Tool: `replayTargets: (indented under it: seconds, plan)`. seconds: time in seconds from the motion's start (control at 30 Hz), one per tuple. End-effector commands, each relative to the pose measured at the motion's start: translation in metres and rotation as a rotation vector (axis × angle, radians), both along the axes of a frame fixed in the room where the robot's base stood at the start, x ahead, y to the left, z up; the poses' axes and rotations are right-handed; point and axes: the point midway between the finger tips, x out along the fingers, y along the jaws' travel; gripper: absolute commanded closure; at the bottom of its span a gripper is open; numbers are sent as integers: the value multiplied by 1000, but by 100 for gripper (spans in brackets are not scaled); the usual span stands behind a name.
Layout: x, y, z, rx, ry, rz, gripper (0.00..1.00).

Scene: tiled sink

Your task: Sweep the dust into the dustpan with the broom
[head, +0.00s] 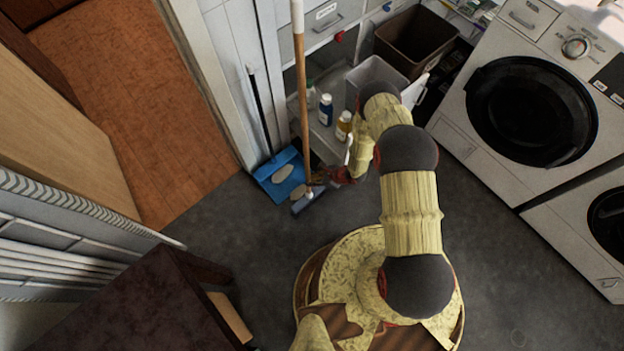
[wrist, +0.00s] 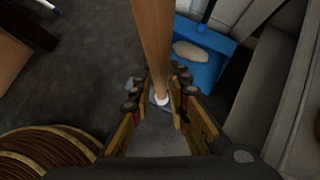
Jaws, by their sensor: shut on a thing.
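The broom (head: 302,90) stands nearly upright, its wooden handle rising past the top of the head view. My gripper (head: 322,180) is shut on the lower handle, just above the grey-blue broom head (head: 308,201). In the wrist view the handle (wrist: 153,35) runs between the fingers of my gripper (wrist: 157,90). The blue dustpan (head: 268,184) lies on the floor left of the broom head, its dark handle upright. A beige dust patch (head: 282,173) shows over the pan; another (head: 299,192) is beside the broom head, partly hidden. The wrist view shows one patch (wrist: 190,51) over the dustpan (wrist: 212,68).
A low shelf with bottles (head: 325,110) stands behind the broom, beside a brown bin (head: 415,38). Washing machines (head: 530,110) line the right. A dark table (head: 165,300) is at lower left. Grey floor (head: 225,225) in front of the dustpan is clear.

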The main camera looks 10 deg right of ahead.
Motion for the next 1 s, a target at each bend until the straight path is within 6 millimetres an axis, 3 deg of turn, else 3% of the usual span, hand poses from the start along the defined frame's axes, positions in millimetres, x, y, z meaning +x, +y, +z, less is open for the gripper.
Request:
replayTargets:
  seconds: [0.3, 1.0]
  plan:
    - [2, 0, -30, 1, -3, -1, 100]
    - [54, 35, -26, 1, -6, 1, 100]
